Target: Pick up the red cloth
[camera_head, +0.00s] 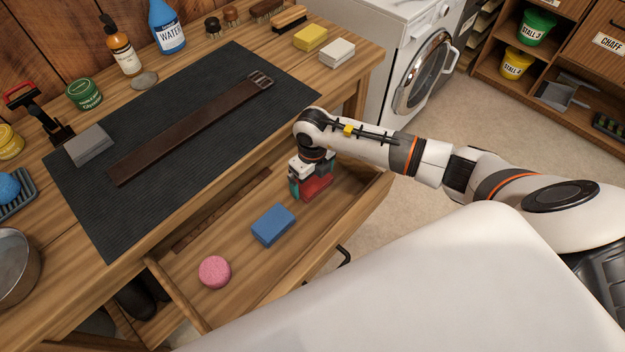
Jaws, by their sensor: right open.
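The red cloth (318,186) is in the open drawer (205,300), near its right end. My right gripper (305,188) points down into the drawer at the cloth and partly covers it. Its jaws are open; a teal part shows at the cloth's left edge. I cannot tell whether the fingers touch the cloth. My left gripper is not in view.
A blue block (273,225) and a pink round sponge (214,271) lie in the drawer. Above, the workbench holds a dark mat (215,75) with a leather strap (190,128), and a grey block (90,146). A washing machine (410,60) stands behind right.

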